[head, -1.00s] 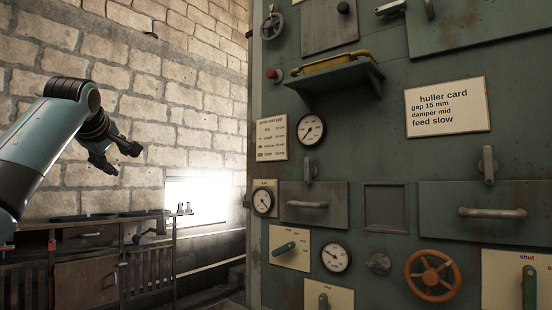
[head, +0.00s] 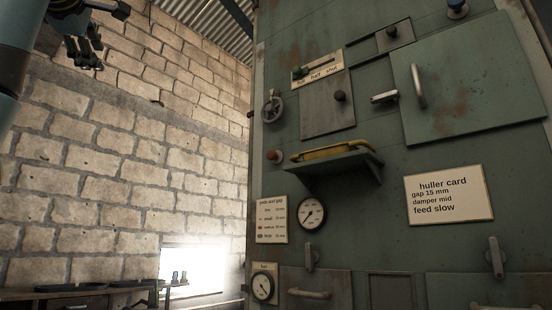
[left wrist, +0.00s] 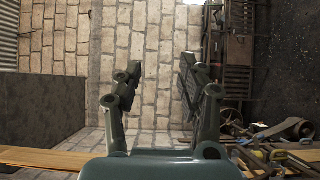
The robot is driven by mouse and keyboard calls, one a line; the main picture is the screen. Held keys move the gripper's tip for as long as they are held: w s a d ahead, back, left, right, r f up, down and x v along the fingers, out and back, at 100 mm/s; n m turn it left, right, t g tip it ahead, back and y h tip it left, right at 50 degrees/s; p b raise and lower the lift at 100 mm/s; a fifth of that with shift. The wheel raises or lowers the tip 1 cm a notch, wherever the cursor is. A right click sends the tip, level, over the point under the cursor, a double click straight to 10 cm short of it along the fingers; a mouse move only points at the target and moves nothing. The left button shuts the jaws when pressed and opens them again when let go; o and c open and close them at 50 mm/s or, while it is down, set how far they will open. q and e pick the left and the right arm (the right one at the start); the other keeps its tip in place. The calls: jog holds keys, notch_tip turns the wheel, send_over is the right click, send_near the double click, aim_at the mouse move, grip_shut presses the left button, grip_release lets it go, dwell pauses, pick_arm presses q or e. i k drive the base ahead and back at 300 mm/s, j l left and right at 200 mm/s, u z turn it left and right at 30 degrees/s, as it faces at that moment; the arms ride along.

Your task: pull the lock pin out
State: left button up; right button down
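No part in view can be told for certain as the lock pin. The green machine front (head: 300,235) fills the right of the head view. My left gripper (head: 86,50) is at the upper left, in front of the brick wall and well away from the machine. In the left wrist view its two fingers (left wrist: 161,80) stand apart with nothing between them. My right gripper is not in view.
A yellow bar (head: 330,150) runs along a green shelf (head: 335,165) that juts from the machine. A handwheel (head: 272,106), gauge (head: 311,213) and door handle (head: 417,72) also stick out. A bench (head: 60,296) stands low at the left.

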aim_at(271, 155)
jog(key=i+j+z, duration=0.1)
jog(key=z, duration=0.3)
jog(key=i+j+z, duration=0.45)
jog(key=z, duration=0.3)
